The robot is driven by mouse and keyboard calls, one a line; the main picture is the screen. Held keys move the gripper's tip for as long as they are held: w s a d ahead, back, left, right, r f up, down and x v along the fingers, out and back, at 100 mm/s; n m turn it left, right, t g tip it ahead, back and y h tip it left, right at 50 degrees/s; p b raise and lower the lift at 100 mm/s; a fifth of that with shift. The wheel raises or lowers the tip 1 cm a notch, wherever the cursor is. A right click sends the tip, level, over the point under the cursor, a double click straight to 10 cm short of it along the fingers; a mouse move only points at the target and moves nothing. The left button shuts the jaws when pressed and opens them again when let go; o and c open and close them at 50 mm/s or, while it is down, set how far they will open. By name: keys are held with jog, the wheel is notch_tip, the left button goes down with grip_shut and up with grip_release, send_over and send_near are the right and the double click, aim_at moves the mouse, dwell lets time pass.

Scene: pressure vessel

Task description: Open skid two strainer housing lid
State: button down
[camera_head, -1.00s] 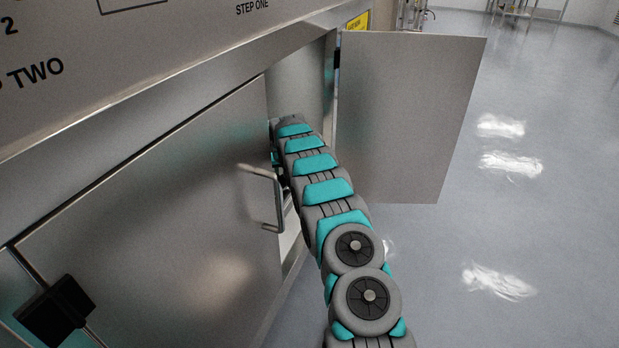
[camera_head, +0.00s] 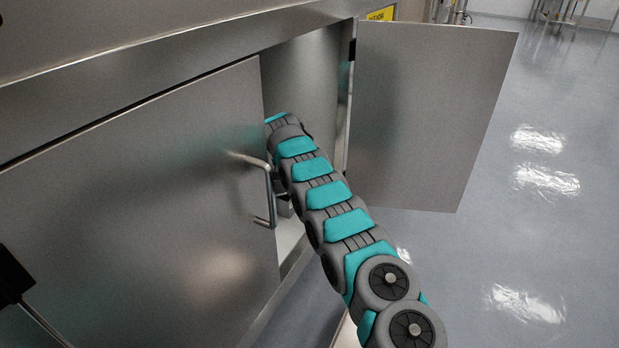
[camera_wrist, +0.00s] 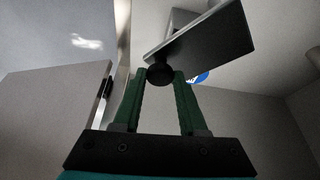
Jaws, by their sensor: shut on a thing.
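My gripper (camera_wrist: 161,74) shows in the wrist view with its two green fingers closed on a round black knob (camera_wrist: 160,76). The knob sits at the corner of a dark flat plate (camera_wrist: 208,42), which looks like the strainer housing lid. The plate appears tilted in the picture. In the head view my arm reaches through the open cabinet doorway, and my gripper, the knob and the plate are hidden inside. The housing body cannot be made out clearly.
An open cabinet door (camera_head: 428,115) stands out to the right of my arm. A shut door (camera_head: 130,215) with a bar handle (camera_head: 268,190) is close on its left. In the wrist view, part of a blue round mark (camera_wrist: 201,78) shows behind the right finger.

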dwell(0.3)
jog(key=shift+c, duration=2.3)
grip_release()
